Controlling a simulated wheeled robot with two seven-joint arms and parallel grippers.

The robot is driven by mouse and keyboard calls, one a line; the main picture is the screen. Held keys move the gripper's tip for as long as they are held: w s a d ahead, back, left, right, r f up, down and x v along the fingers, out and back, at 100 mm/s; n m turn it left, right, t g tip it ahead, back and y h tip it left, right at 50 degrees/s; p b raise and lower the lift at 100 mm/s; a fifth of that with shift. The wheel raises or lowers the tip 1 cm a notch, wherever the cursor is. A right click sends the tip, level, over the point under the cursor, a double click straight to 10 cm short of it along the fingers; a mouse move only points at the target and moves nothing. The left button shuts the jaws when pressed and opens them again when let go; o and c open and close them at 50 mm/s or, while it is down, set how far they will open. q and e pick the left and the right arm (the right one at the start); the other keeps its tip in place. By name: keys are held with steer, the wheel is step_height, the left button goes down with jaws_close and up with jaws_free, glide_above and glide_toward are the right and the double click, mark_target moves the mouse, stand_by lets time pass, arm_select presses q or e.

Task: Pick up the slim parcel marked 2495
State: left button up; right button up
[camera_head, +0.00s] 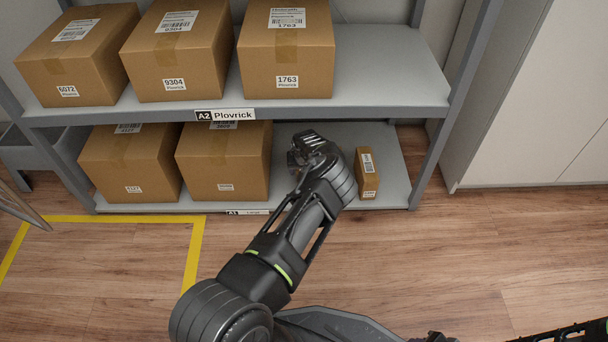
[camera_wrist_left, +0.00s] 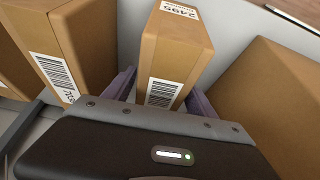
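The slim brown parcel marked 2495 (camera_wrist_left: 174,52) stands between the two fingers of my left gripper (camera_wrist_left: 162,98) in the left wrist view. Its number label is at the top of that picture and a barcode faces the gripper. A narrow gap seems to show beside the left finger; contact at the right finger is unclear. In the head view my left gripper (camera_head: 305,146) reaches over the lower shelf, and that parcel is hidden behind my arm. A sliver at the bottom edge may be my right gripper (camera_head: 435,338); its fingers cannot be made out.
Another slim parcel (camera_head: 367,174) stands right of my left arm on the lower shelf (camera_head: 394,160). A large box (camera_head: 224,166) is close on the left. The upper shelf (camera_head: 385,75) overhangs, and a rack post (camera_head: 455,100) stands at right.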

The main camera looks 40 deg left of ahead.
arm_select(q)
jaws_close()
stand_by(0.5)
steer(key=shift+r, duration=0.1)
steer(key=shift+r+p, duration=0.5)
steer(key=shift+r, duration=0.15)
step_height(320, 180, up, 2)
steer(key=shift+r+p, duration=0.2)
steer(key=shift+p, duration=0.55)
steer(key=s+d+p, duration=0.3)
steer(key=shift+s+r, duration=0.3)
steer(key=s+d+p, duration=0.2)
steer(key=s+d, duration=0.6)
steer(key=s, duration=0.2)
steer(key=shift+d+f+p, duration=0.2)
steer(key=shift+f+p, duration=0.15)
steer(key=shift+f, duration=0.1)
steer(key=shift+s, duration=0.1)
